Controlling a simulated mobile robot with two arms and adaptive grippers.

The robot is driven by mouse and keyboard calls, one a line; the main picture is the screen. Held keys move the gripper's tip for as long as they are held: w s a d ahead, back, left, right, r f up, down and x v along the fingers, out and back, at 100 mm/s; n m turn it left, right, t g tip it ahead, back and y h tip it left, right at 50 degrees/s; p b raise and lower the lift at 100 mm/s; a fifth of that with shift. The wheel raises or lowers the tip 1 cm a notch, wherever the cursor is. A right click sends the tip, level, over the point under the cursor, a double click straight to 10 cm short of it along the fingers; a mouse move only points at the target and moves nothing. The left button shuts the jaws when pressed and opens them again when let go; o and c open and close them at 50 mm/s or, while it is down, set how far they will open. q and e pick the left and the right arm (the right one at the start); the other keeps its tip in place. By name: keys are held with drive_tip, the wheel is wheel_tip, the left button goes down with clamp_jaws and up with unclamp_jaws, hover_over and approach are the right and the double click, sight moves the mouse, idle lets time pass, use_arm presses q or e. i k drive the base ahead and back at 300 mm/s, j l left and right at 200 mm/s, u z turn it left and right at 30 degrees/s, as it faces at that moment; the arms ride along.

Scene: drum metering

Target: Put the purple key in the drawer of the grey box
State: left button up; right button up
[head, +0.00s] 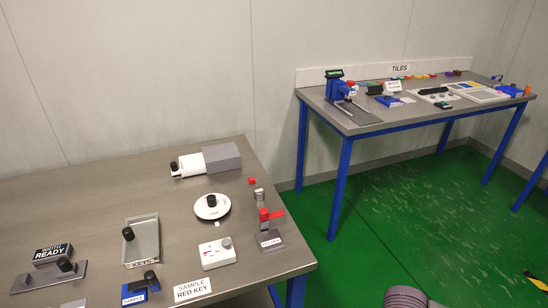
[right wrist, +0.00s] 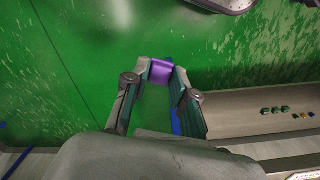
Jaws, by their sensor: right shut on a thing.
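My right gripper (right wrist: 161,80) shows only in the right wrist view, with its fingertips closed on the purple key (right wrist: 161,72). The key is held above the green floor, and only a purple block-like part of it shows. In the head view, the grey box (head: 223,157) sits at the back of the near table. Its white drawer (head: 191,164) sticks out to the left, with a black knob (head: 174,167) on its front. The inside of the drawer is too small to make out. My left gripper is in neither view.
The near table (head: 95,192) also holds a round white dial (head: 212,205), a grey tray (head: 142,242), a white box with a knob (head: 217,253) and a red-handled device (head: 267,232). A second table (head: 375,124) stands at the right. Table space left of the drawer is clear.

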sight(191, 164)
drive_tip(key=i+l+z, duration=0.15)
drive_tip(key=l+z, duration=0.25)
drive_tip(key=i+l+z, duration=0.15)
drive_tip(key=z, duration=0.25)
drive_tip(key=i+l+z, duration=0.35)
drive_tip(key=i+z, duration=0.1)
drive_tip(key=z, duration=0.3)
drive_tip(key=i+l, duration=0.15)
drive_tip(key=i, duration=0.25)
drive_tip(key=i+l+u, duration=0.15)
drive_tip(key=i, duration=0.25)
drive_tip(key=i+u, duration=0.2)
drive_tip(key=u, duration=0.2)
drive_tip(key=i+u, duration=0.15)
drive_tip(key=u, duration=0.3)
drive_tip(key=i+u, duration=0.2)
drive_tip(key=u, duration=0.2)
drive_tip(key=i+l+u, duration=0.15)
drive_tip(key=u, duration=0.3)
drive_tip(key=i+u, duration=0.2)
drive_tip(key=u, duration=0.25)
drive_tip(key=i+l+u, duration=0.15)
drive_tip(key=u, duration=0.35)
drive_tip(key=i+l+u, duration=0.15)
drive_tip(key=u, duration=0.3)
drive_tip(key=i+l+u, duration=0.1)
drive_tip(key=u, duration=0.35)
drive_tip(key=l+u, duration=0.35)
drive_tip(key=u, duration=0.15)
